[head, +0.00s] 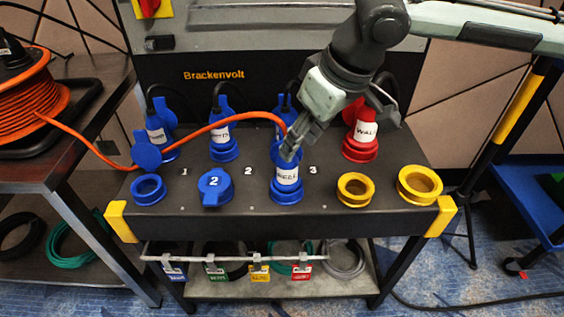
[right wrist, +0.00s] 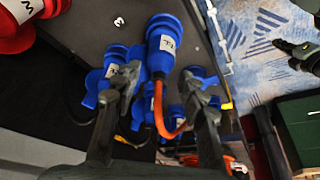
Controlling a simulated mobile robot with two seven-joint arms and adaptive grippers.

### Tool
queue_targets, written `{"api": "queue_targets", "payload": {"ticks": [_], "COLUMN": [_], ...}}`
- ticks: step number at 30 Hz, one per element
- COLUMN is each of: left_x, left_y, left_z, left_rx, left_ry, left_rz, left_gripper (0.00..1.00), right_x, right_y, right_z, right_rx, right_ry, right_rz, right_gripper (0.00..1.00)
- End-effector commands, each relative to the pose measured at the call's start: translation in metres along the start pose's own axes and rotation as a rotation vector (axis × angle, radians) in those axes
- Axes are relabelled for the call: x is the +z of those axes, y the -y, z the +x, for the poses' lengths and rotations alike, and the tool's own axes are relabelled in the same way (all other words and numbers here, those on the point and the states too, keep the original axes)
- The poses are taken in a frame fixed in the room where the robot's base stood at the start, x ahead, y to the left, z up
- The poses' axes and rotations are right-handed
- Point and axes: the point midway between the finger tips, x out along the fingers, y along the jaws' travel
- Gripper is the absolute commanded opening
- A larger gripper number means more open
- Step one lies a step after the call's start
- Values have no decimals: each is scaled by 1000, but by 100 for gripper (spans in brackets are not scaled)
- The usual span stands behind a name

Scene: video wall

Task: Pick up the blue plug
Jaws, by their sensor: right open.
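Several blue plugs are in view. One blue plug (head: 287,176) with a white label reading REEL and an orange cable stands upright in a front socket of the bench, between the printed numbers 2 and 3. It also shows in the right wrist view (right wrist: 166,52). My right gripper (head: 296,140) is open above it, coming down at a slant from the right; it partly covers the plug's top. In the right wrist view its two fingers (right wrist: 160,88) are on either side of the plug and its cable, apparently not closed on it. My left gripper is not in view.
Blue plugs (head: 222,140) and a red WALL plug (head: 362,138) stand in the back row, close to my right gripper. Yellow sockets (head: 355,189) are front right. The orange cable (head: 190,132) runs across the bench from the reel (head: 28,98).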

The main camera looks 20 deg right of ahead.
Motion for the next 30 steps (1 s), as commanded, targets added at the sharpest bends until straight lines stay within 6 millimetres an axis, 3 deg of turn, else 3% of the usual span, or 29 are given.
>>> {"api": "queue_targets", "payload": {"ticks": [18, 26, 30], "left_x": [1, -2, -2], "left_y": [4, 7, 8], "left_z": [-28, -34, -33], "left_rx": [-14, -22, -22], "left_ry": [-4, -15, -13], "left_rz": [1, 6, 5], "left_gripper": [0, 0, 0], "right_x": [-2, -2, -2], "right_y": [2, 2, 2], "right_z": [74, 77, 77], "right_rx": [0, 0, 0], "right_ry": [0, 0, 0], "right_rz": [-2, -2, -2], "right_gripper": [42, 42, 27]}}
